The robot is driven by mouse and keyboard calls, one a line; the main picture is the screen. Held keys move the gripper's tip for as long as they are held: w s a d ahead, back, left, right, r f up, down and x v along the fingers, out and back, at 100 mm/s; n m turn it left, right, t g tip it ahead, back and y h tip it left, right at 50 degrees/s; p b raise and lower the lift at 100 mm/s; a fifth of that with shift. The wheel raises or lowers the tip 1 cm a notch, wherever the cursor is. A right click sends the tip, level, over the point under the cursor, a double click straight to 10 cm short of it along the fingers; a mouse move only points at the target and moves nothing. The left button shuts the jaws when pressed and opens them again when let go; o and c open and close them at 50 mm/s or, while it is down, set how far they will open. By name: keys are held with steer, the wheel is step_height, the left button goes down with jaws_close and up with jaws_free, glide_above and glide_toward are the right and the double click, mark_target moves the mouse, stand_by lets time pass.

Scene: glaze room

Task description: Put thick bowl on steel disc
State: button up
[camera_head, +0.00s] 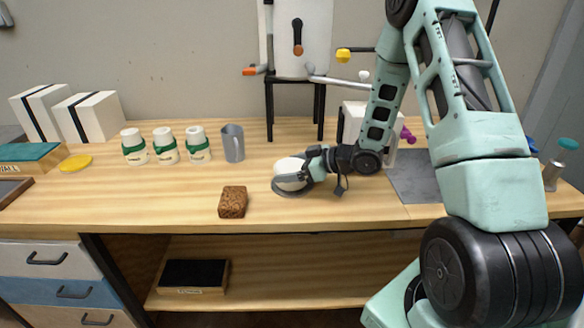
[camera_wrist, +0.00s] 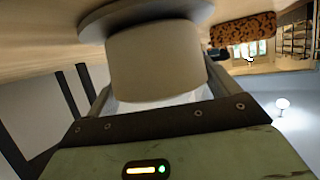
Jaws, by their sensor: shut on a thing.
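The thick bowl (camera_head: 289,166) is pale cream-white and sits at the middle of the workbench in the head view. The steel disc (camera_head: 288,191) is grey and lies on the bench directly under the bowl. My gripper (camera_head: 302,168) is shut on the bowl from the right side and partly hides it. In the wrist view the bowl (camera_wrist: 155,62) fills the space between the fingers. The grey disc (camera_wrist: 95,22) shows beyond it as a wide rim, with no clear gap between the two.
A brown sponge-like block (camera_head: 233,202) lies just left of the disc near the front edge. A grey jug (camera_head: 232,144) and several white-green jars (camera_head: 166,146) stand farther left. A black stand (camera_head: 294,105) is behind. A dark grey mat (camera_head: 412,178) lies right, partly behind my arm.

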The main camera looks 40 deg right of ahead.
steer(key=o, duration=1)
steer(key=shift+f, duration=0.1)
steer(key=shift+c, duration=0.2)
steer(key=shift+r, duration=0.25)
steer(key=v, duration=1.2)
steer(key=w+a+h, duration=0.1)
steer(key=w+a, duration=0.1)
steer(key=a, duration=0.1)
steer(key=w+a+g+h, duration=0.1)
steer(key=w+a, duration=0.1)
steer(key=a, duration=0.1)
steer(key=w+a+r+h, duration=0.1)
steer(key=a, duration=0.2)
steer(key=shift+w+a+g+p, duration=0.15)
steer(key=shift+w+g+p, duration=0.15)
steer(key=shift+w+g, duration=0.1)
steer(key=s+a+r+g+h, duration=0.1)
steer(key=s+a+g+h, duration=0.15)
steer(key=s+a, duration=0.45)
steer(key=s+a+r+g+h, duration=0.1)
steer(key=s+a+r+g, duration=0.3)
steer(key=a, duration=0.6)
steer(key=s+a+g, duration=0.1)
steer(key=s+a, duration=0.2)
steer(key=s, duration=0.5)
steer(key=s+a+g, duration=0.2)
steer(key=s+a, duration=0.1)
steer(key=s, duration=0.5)
steer(key=shift+s+f+n, duration=0.4)
steer(key=shift+f, duration=0.05)
